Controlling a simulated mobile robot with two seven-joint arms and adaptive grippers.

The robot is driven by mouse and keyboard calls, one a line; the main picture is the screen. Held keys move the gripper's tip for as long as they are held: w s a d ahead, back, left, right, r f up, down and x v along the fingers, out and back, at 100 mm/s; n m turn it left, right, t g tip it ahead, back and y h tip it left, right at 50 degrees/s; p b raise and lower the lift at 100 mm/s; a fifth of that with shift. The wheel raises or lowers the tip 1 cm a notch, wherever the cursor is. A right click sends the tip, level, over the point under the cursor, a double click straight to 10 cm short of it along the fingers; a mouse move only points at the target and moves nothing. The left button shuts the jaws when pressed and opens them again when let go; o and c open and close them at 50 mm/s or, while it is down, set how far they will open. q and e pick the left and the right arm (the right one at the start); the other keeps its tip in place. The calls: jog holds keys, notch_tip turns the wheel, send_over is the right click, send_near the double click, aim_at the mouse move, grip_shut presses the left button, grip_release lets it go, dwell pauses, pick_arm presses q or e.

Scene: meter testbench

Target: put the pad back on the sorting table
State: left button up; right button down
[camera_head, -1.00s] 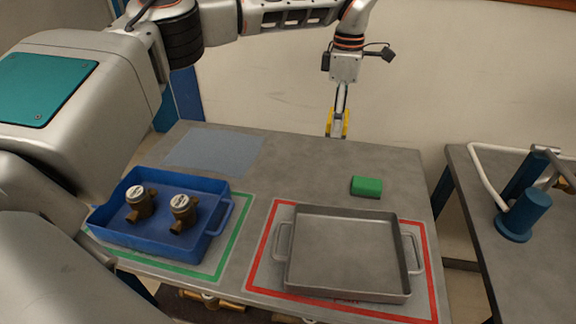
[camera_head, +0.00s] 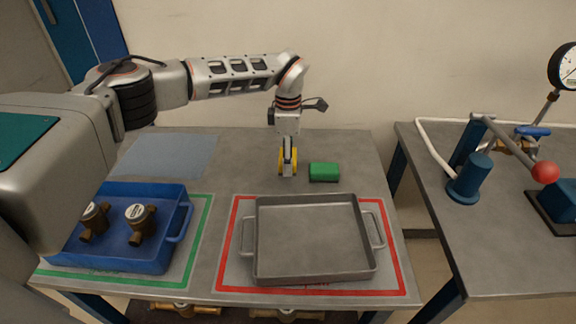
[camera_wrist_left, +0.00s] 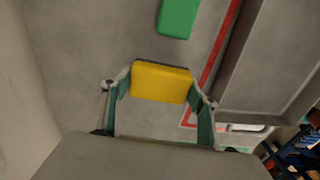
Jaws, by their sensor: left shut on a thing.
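My left gripper (camera_head: 288,168) is shut on a yellow pad (camera_wrist_left: 161,82), which sits between both fingers in the left wrist view. In the head view the yellow pad (camera_head: 281,162) is partly hidden behind the fingers. It is over the back part of the grey sorting table (camera_head: 235,180), left of a green pad (camera_head: 324,172). I cannot tell whether the yellow pad touches the table. The green pad lies flat on the table and also shows in the left wrist view (camera_wrist_left: 179,17). My right gripper is not in view.
A grey tray (camera_head: 249,240) stands inside a red outline in front of the gripper. A blue tray (camera_head: 120,262) with two brass meters (camera_head: 139,222) stands at the left. A blue-grey mat (camera_head: 168,156) lies at the back left. A second bench (camera_head: 480,245) is at the right.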

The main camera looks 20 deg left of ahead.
pick_arm(q)
jog(key=shift+f, duration=1.7)
jog(key=shift+f, duration=0.15)
jog(key=o, duration=1)
notch_tip(320, 180, up, 12)
jog(key=shift+r, duration=0.2)
